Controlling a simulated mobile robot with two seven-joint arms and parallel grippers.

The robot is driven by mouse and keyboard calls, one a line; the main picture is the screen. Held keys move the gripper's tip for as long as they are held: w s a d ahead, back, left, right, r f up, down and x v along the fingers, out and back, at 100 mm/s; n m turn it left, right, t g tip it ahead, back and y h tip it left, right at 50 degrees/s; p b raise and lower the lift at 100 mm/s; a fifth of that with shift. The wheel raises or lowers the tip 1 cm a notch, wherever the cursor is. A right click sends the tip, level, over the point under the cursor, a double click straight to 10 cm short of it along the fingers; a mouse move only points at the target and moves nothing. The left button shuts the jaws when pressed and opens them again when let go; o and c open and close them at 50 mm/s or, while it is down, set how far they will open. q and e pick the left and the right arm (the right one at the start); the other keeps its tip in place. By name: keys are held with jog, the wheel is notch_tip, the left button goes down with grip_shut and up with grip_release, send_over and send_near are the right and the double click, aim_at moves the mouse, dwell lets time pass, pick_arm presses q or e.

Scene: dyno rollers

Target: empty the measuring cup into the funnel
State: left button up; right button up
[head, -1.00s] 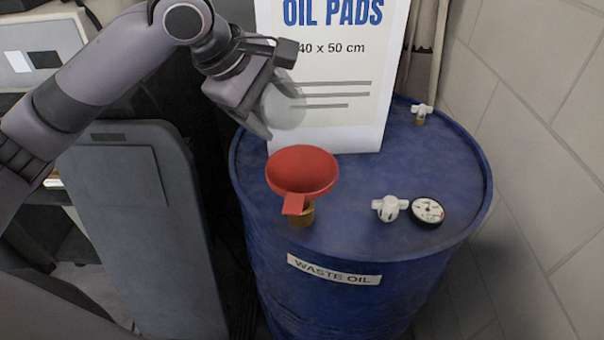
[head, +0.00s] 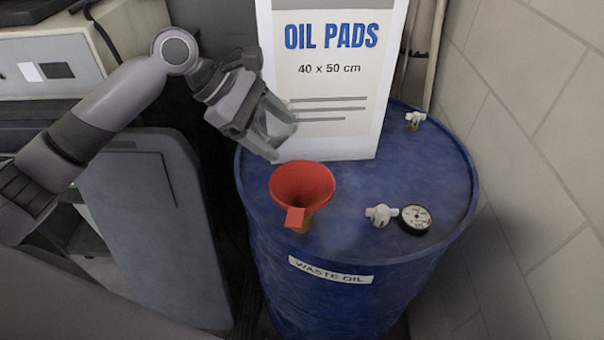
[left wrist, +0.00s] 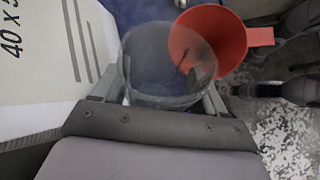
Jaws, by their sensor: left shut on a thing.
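A red funnel (head: 302,187) with a tab at its front stands in an opening on top of the blue waste oil drum (head: 335,215). My left gripper (head: 277,140) is shut on the clear measuring cup (head: 281,124), just above and behind the funnel. The cup looks tilted in the head view; I cannot tell what is in it. In the left wrist view the cup (left wrist: 150,65) sits between the fingers, its edge overlapping the funnel (left wrist: 222,38), which lies beyond it. My right gripper is not in view.
A white oil pads box (head: 330,80) stands on the drum behind the cup. A white valve (head: 381,215) and a round gauge (head: 416,219) are on the drum to the right of the funnel, with another small valve (head: 414,120) at the back. A block wall (head: 530,130) is close on the right.

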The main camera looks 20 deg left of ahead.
pick_arm(q)
jog(key=shift+w+a+f+n+g+h, duration=0.55)
jog(key=shift+a+f+g+h, duration=0.15)
jog(key=shift+h, duration=0.4)
jog(key=shift+w+a+f+n+g+h+b, duration=0.25)
jog(key=shift+f+h, duration=0.3)
jog(key=shift+f, duration=0.65)
jog(key=shift+w+a+f+n+g+h, duration=0.15)
jog(key=shift+a+f+h, duration=0.3)
jog(key=shift+f, duration=0.75)
jog(key=shift+w+a+f+n+g+h+b, duration=0.2)
jog(key=shift+f+h, duration=0.4)
jog(key=shift+f, duration=0.6)
jog(key=shift+s, duration=0.15)
